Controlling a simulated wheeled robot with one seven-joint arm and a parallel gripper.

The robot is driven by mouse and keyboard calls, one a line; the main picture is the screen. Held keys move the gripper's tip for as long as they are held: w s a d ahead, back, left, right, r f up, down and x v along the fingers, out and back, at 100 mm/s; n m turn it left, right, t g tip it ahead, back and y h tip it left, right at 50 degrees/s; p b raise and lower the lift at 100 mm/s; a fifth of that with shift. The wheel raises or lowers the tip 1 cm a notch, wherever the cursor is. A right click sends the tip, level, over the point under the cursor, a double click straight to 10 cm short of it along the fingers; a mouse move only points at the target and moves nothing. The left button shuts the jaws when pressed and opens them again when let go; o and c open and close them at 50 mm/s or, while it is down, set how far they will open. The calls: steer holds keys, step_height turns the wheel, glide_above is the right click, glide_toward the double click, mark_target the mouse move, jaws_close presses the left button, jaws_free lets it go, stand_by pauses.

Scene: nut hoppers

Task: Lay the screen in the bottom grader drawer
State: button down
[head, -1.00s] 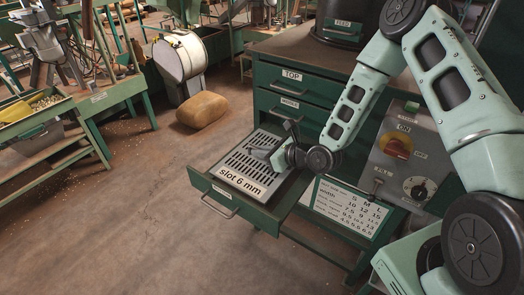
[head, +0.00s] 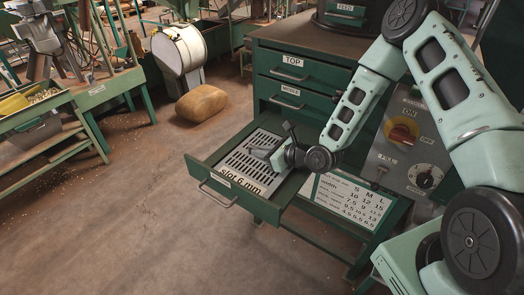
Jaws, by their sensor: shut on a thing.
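The screen (head: 243,173), a pale metal plate with dark slots marked "slot 6 mm", lies within the open bottom drawer (head: 272,208) of the green grader cabinet. It looks roughly level with the drawer's rim; I cannot tell whether it rests on the drawer floor. My gripper (head: 270,154) is at the screen's right edge, near the drawer's back, shut on it. My gripper's fingertips are small and partly hidden by its own body. The top drawer (head: 306,82) and middle drawer (head: 299,108) are shut.
A size chart (head: 354,204) hangs right of the open drawer. A control panel (head: 407,150) with a red knob stands further right. A brown sack (head: 201,103) lies on the floor behind. The floor at left front is clear.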

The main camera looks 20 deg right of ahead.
steer(key=c, duration=1.5)
jaws_free()
steer(key=shift+o, duration=0.2)
step_height(320, 180, up, 10)
steer(key=shift+r+b, duration=0.1)
steer(key=shift+b, duration=0.45)
